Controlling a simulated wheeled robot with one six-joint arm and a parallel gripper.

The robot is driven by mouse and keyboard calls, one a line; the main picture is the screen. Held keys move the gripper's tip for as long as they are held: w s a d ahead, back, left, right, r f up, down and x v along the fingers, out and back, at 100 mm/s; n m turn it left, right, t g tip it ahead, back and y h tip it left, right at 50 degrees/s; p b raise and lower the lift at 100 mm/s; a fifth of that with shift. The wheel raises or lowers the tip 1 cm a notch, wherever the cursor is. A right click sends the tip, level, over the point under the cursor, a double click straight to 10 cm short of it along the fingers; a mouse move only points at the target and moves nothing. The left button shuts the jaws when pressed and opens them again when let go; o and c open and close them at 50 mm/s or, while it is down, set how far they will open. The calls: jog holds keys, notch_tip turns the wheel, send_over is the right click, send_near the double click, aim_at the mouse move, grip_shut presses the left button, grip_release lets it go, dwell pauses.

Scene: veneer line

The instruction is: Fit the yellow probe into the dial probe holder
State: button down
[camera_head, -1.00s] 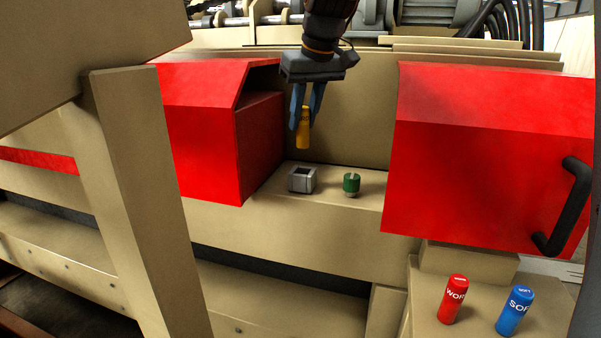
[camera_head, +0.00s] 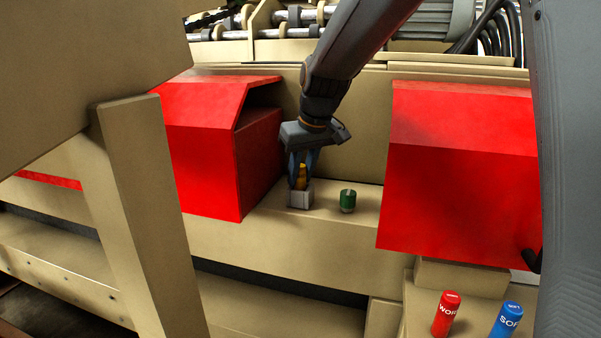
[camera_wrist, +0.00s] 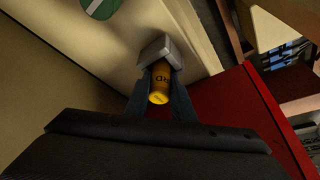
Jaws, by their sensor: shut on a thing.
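The yellow probe (camera_head: 300,177) is upright between the blue fingers of my gripper (camera_head: 301,172), which is shut on it. The grey square holder (camera_head: 299,199) stands on the beige ledge directly below the probe. In the head view the probe's lower end meets the holder's top and looks to be at or inside its opening; the depth is hidden. In the wrist view the probe (camera_wrist: 160,82) shows its end face and dark lettering, with the holder (camera_wrist: 161,50) around or just beyond its far end. My gripper's fingers (camera_wrist: 160,98) flank the probe there.
A green cylinder with a slotted top (camera_head: 348,200) stands on the ledge right of the holder. Red housings (camera_head: 215,150) (camera_head: 455,170) flank the ledge on both sides. A red cylinder (camera_head: 446,314) and a blue cylinder (camera_head: 506,320) stand at the lower right.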

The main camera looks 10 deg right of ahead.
jog(key=shift+f, duration=0.25)
jog(key=shift+s+f, duration=0.25)
jog(key=shift+f, duration=0.2)
jog(key=c, duration=1.5)
grip_release()
jog(key=shift+d+f+b, duration=0.1)
jog(key=shift+f+b, duration=0.05)
jog(key=shift+b, duration=0.15)
jog(key=v, duration=0.4)
jog(key=b+v, duration=0.1)
jog(key=v, duration=0.4)
jog(key=w+b+v, duration=0.1)
jog(key=v, duration=0.3)
jog(key=shift+s+r, duration=0.15)
jog(key=shift+r, duration=0.25)
jog(key=shift+s+a, duration=0.1)
jog(key=shift+a, duration=0.2)
